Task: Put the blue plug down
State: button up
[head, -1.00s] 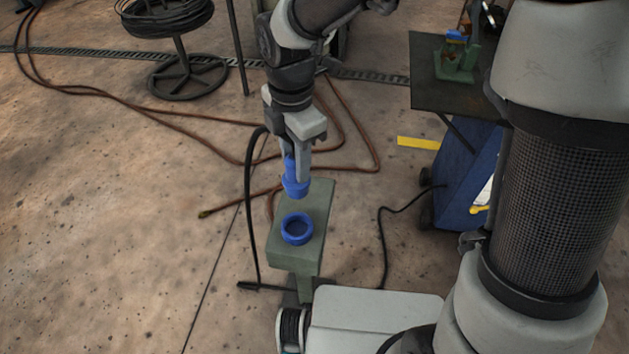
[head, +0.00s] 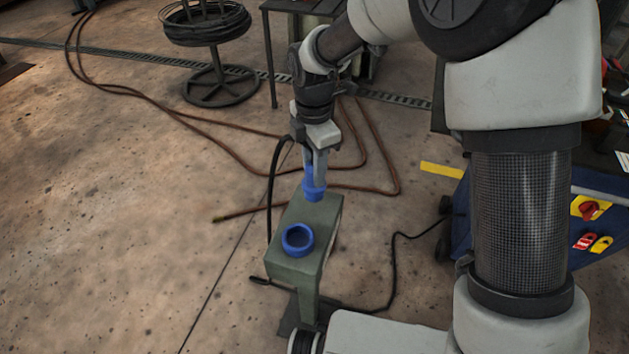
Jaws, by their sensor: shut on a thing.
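My gripper (head: 315,166) is shut on the blue plug (head: 314,190), which hangs nearly upright below the fingers. The plug is over the far end of a green box-shaped stand (head: 322,210). I cannot tell whether the plug's lower end touches the stand's top. A round blue socket ring (head: 298,240) sits on the near part of the same top, apart from the plug. A black cable (head: 271,195) arcs from beside the gripper down along the left of the stand.
Brown hoses (head: 210,122) and a black cable (head: 390,275) lie on the floor. A blue cart (head: 457,225) stands at the right, near a yellow floor strip (head: 441,170).

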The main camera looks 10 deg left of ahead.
jog(key=shift+f+b, duration=0.3)
jog(key=shift+f, duration=1.5)
jog(key=shift+f, duration=0.2)
jog(key=o, duration=1.2)
